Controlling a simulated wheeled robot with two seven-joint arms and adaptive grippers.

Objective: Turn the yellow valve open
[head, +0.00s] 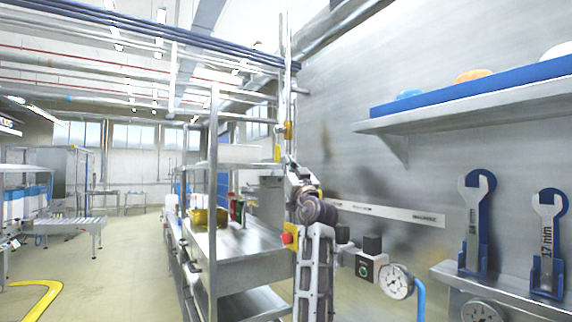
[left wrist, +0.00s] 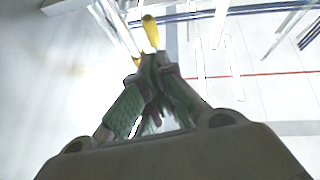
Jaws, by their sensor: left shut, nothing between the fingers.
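The yellow valve (head: 288,130) is small in the head view, on the vertical pipe at the wall, above my left gripper (head: 289,159). In the left wrist view a yellow handle (left wrist: 150,31) stands just past the fingertips of my left gripper (left wrist: 155,62). The fingers are closed together with nothing between them. I cannot tell whether the fingertips touch the handle. My left arm reaches up from below, close to the wall. My right gripper is in neither view.
A metal shelf rack (head: 213,190) with items stands left of my arm. The floor (head: 125,260) at left is mostly open.

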